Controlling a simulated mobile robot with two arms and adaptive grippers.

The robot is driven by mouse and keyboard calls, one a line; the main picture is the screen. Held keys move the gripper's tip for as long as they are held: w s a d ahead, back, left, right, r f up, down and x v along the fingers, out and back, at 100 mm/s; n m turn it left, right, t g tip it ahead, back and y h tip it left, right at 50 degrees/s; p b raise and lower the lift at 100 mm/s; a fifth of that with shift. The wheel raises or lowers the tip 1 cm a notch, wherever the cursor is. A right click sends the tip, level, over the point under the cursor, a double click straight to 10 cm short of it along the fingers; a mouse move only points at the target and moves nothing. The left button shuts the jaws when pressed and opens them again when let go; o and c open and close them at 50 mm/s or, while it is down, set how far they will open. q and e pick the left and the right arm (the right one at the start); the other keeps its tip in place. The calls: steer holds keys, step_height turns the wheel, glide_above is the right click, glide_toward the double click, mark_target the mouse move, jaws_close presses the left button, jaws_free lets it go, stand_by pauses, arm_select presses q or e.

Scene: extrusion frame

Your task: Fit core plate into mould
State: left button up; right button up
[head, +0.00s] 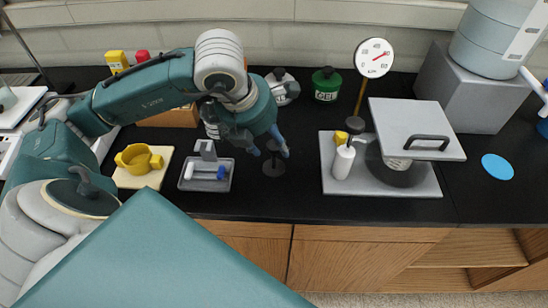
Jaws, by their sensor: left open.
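My left gripper (268,147) is open, its blue-grey fingertips spread and pointing down. It is over the black counter, above or just behind a small dark round piece (275,170); I cannot tell whether they touch. A yellow ring-shaped body with side lugs (138,160) sits on a beige board to the left. A shallow grey tray (207,187) holds a white cylinder, a blue cylinder and a grey block. I cannot tell for sure which pieces are the core plate and the mould. My right gripper is out of view.
A green GEL jar (327,84) stands at the back. Counter between tray and base is mostly clear.

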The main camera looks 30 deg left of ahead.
arm_select(q)
steer(key=x, duration=0.2)
steer(key=shift+d+f+p, duration=0.1)
steer(key=shift+f+p, duration=0.2)
steer(key=shift+p, duration=0.1)
steer(key=shift+w+f, duration=0.25)
steer(key=shift+f, duration=0.25)
steer(key=c, duration=1.2)
steer(key=shift+c, duration=0.2)
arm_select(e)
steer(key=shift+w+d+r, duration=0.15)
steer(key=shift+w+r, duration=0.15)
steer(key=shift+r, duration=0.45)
arm_select(q)
steer(key=shift+r, duration=0.15)
steer(key=shift+r, duration=0.25)
step_height(320, 180, up, 12)
steer(key=b, duration=0.1)
step_height(320, 180, up, 7)
glide_above(273, 146)
steer(key=shift+w+r, duration=0.15)
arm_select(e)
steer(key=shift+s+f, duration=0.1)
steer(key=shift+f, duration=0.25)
